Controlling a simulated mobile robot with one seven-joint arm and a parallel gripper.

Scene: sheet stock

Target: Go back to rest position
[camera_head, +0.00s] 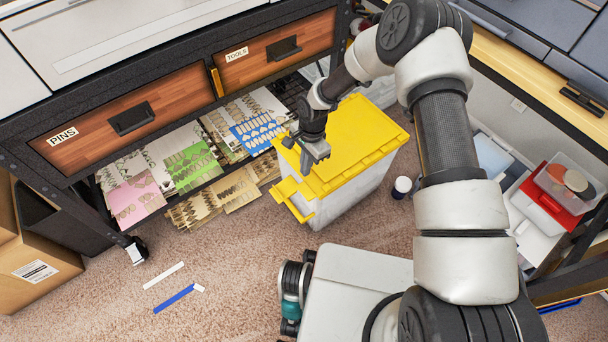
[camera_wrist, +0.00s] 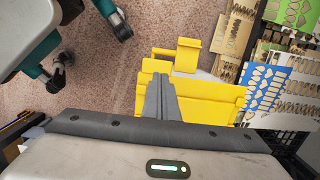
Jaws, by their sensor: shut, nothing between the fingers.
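My gripper (camera_head: 308,160) is in the head view, over the yellow lid (camera_head: 352,143) of a white bin (camera_head: 345,195). Its fingers are shut with nothing between them. In the wrist view the closed fingers of my gripper (camera_wrist: 161,97) point over the yellow lid (camera_wrist: 205,100) and its latch. I cannot tell whether the fingertips touch the lid. My arm reaches from the lower right up and over to the bin.
A dark rack with a PINS drawer (camera_head: 108,133) and a TOOLS drawer (camera_head: 275,50) stands at left, with cut sheets (camera_head: 185,160) beneath. A small white-capped bottle (camera_head: 402,187) stands right of the bin. A blue strip (camera_head: 174,299) lies on the open carpet.

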